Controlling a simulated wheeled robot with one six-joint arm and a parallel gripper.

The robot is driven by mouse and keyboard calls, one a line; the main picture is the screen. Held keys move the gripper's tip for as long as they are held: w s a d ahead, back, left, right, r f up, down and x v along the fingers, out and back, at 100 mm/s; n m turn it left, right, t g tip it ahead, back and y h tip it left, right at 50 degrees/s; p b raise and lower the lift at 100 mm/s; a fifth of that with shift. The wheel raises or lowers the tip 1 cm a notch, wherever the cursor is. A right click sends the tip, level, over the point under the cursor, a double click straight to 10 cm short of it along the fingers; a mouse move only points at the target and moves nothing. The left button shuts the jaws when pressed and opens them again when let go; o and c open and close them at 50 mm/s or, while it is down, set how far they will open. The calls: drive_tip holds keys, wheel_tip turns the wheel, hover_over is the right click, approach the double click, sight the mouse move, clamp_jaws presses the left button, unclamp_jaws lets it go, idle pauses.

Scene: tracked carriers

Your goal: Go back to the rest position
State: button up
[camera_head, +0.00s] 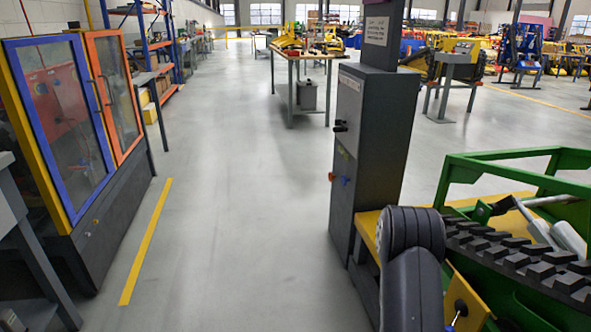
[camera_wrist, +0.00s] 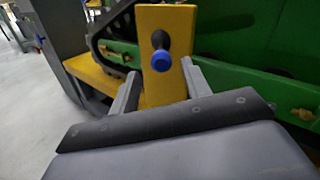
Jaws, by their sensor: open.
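My gripper (camera_wrist: 160,72) is open in the wrist view, its two grey fingers apart. A black lever with a blue end (camera_wrist: 162,61) stands out from an upright yellow plate (camera_wrist: 178,18) and shows between the fingertips. I see no finger closed on it; whether either touches it I cannot tell. In the head view my dark grey arm (camera_head: 411,262) reaches in from the bottom, in front of the yellow part of the tracked carrier. The gripper itself is hidden there. A dark knob (camera_head: 461,307) shows on a yellow plate right of my arm.
A green-framed carrier (camera_head: 480,170) with a black track (camera_head: 530,262) fills the right. A grey control column (camera_head: 365,150) stands close beyond my arm. Glass-doored cabinets (camera_head: 60,115) line the left. The grey aisle (camera_head: 235,190) between is clear, with a workbench (camera_head: 308,57) further back.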

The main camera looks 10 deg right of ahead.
sight(449, 326)
drive_tip(key=x, duration=0.7)
drive_tip(key=shift+d+r+p, duration=0.1)
drive_tip(key=shift+d+p, duration=0.05)
drive_tip(key=shift+p, duration=0.15)
drive_tip(key=shift+w+a+m+g+h, duration=0.2)
drive_tip(key=shift+a+m+g+h, duration=0.05)
drive_tip(key=shift+m+g+h, duration=0.05)
drive_tip(key=shift+w+m+g+p, duration=0.1)
drive_tip(key=shift+m+g+p, duration=0.2)
drive_tip(key=shift+g, duration=0.1)
drive_tip(key=shift+a+g+h, duration=0.1)
drive_tip(key=shift+g+h, duration=0.2)
drive_tip(key=shift+h, duration=0.1)
